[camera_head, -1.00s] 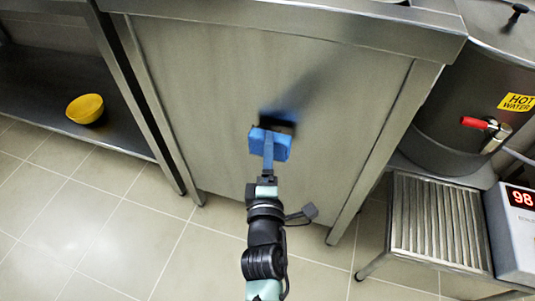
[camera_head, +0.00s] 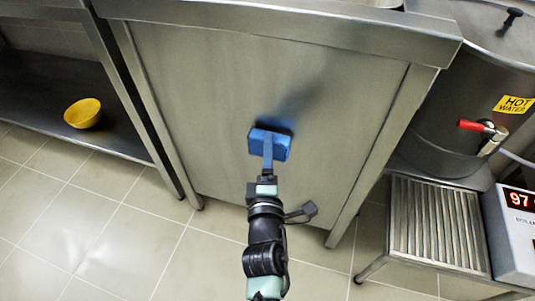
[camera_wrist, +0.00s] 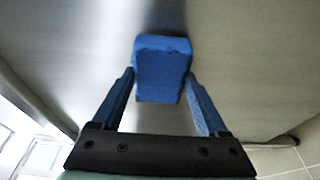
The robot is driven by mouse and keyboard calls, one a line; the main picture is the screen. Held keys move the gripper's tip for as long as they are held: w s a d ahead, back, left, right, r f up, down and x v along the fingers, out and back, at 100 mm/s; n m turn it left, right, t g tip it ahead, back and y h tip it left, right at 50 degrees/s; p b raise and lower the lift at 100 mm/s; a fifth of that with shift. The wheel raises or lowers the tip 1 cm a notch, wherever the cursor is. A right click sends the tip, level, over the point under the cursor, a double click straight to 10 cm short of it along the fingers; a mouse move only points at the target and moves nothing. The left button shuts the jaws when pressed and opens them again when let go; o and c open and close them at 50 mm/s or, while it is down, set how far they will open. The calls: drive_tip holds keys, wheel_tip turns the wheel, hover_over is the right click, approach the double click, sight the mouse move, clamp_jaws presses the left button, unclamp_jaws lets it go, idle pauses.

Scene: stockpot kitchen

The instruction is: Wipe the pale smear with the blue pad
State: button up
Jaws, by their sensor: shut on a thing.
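The blue pad (camera_head: 270,143) is held up in front of the upright steel side panel (camera_head: 210,90) of a counter. My gripper (camera_head: 268,162) is shut on it, with a blue finger on each side in the wrist view, where the pad (camera_wrist: 162,70) also shows. The pad's face is turned to the panel, very close to it, with a dark shadow along its upper edge; I cannot tell whether it touches. I cannot make out a pale smear on the panel; the pad and its shadow hide part of the steel.
A yellow bowl (camera_head: 83,113) stands on a low shelf at left. At right are a hot water boiler (camera_head: 455,135) with a red-handled tap (camera_head: 471,126), a slatted steel stand (camera_head: 437,225) and a box with a red display (camera_head: 518,230). The tiled floor at lower left is clear.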

sight(287, 155)
drive_tip(key=shift+w+d, duration=0.1)
drive_tip(key=shift+w, duration=0.3)
drive_tip(key=shift+r, duration=0.1)
drive_tip(key=shift+s+d+r+p, duration=0.15)
drive_tip(key=shift+d+p, duration=0.35)
drive_tip(key=shift+p, duration=0.5)
drive_tip(key=shift+s+d+p, duration=0.3)
drive_tip(key=shift+d+p, duration=0.45)
drive_tip(key=shift+p, duration=0.4)
drive_tip(key=shift+s+d+p, duration=0.25)
drive_tip(key=shift+d+p, duration=0.35)
drive_tip(key=shift+p, duration=0.15)
drive_tip(key=shift+w+f, duration=0.1)
drive_tip(key=shift+f, duration=0.15)
